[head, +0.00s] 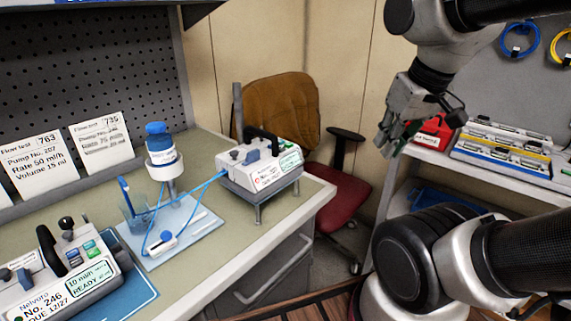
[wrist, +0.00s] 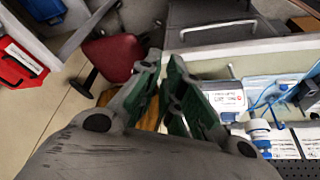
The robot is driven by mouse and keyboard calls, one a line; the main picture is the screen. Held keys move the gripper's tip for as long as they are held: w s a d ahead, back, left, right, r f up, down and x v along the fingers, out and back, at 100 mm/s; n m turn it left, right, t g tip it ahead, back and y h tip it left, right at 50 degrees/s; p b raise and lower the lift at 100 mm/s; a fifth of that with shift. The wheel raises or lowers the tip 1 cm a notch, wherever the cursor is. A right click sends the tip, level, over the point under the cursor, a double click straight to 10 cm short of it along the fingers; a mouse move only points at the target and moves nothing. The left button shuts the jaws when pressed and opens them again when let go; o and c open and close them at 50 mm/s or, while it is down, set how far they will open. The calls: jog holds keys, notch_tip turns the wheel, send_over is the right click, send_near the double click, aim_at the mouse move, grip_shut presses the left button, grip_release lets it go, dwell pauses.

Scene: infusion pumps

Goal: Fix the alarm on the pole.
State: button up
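A white infusion pump (head: 262,166) with a black handle and a small green-lettered screen sits on a grey stand with a short upright pole (head: 238,108). It also shows in the wrist view (wrist: 225,100); its screen text is too small to read. Blue tubing runs from it to a blue-capped bottle (head: 160,150). A second pump (head: 65,270), labelled No. 246 and reading READY, lies on a blue mat at the lower left. My gripper (head: 392,140) hangs in the air right of the bench. In the wrist view its green-padded fingers (wrist: 163,65) are apart with nothing between them.
Flow-test cards (head: 100,142) stand at the back of the bench (head: 215,265). A red-seated chair (head: 338,190) is beyond the bench's end. A shelf unit (head: 500,178) at right carries a red box (head: 432,133) and a rack of devices (head: 505,150).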

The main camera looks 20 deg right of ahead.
jog(key=w+a+n, duration=0.1)
jog(key=a, duration=0.2)
jog(key=w+a+f+n+g, duration=0.1)
jog(key=w+a+n, duration=0.1)
jog(key=a, duration=0.1)
jog(key=w+a+f+n+g, duration=0.1)
jog(key=w+a+n, duration=0.1)
jog(key=a, duration=0.2)
jog(key=shift+w+f, duration=0.1)
jog(key=shift+w, duration=0.15)
jog(key=n+h, duration=0.4)
jog(key=n, duration=1.5)
send_near(253, 151)
jog(key=f, duration=0.1)
jog(key=x, duration=0.7)
jog(key=shift+w+d+f, duration=0.15)
jog(key=shift+d+f, duration=0.15)
grip_shut()
